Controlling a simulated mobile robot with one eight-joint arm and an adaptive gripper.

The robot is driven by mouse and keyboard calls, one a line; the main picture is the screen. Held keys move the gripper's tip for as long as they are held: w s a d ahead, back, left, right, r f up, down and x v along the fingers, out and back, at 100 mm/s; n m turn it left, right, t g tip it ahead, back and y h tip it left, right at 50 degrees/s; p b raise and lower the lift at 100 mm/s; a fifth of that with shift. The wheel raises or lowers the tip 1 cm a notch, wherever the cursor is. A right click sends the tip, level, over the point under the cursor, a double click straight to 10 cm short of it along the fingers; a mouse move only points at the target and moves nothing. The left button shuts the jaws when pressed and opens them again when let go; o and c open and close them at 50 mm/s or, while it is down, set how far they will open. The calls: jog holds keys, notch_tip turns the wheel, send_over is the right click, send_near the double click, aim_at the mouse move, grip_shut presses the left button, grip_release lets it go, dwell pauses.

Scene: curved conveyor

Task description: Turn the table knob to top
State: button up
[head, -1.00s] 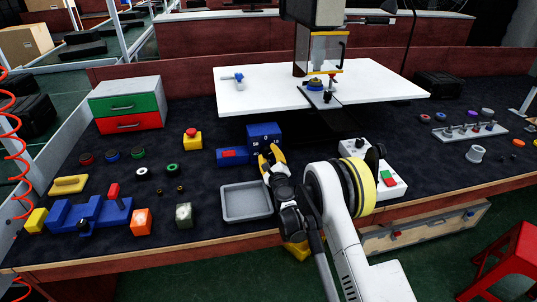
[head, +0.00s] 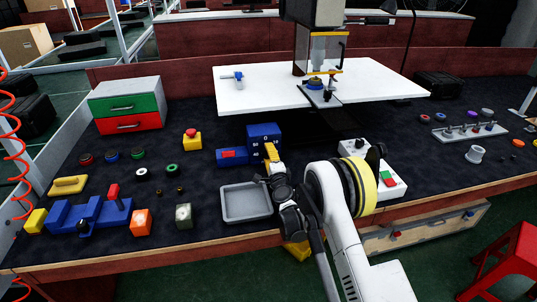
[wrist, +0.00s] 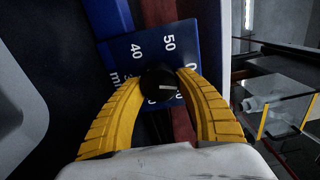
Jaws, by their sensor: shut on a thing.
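The blue box (head: 262,131) with white markings stands on the dark work table behind a grey tray. Its black round knob (wrist: 160,84) shows in the wrist view on the blue face (wrist: 150,50), near the numbers 40 and 50. A short white line on the knob points to the right in that view. My gripper (head: 270,151) is at the front of the box, and its yellow fingers (wrist: 164,88) are shut on the knob, one on each side. In the head view the fingers hide the knob.
A grey tray (head: 225,214) lies just in front of the box. A flat blue block with a red part (head: 232,156) is at its left. A white control box (head: 395,190) stands to the right of my arm. A white raised table (head: 250,99) is behind.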

jog(key=shift+r+n, duration=0.1)
jog(key=shift+n, duration=1.5)
jog(key=o, duration=1.2)
jog(key=v, duration=0.7)
jog(key=shift+s+d, duration=0.1)
jog(key=shift+s, duration=0.15)
jog(key=shift+r, duration=0.1)
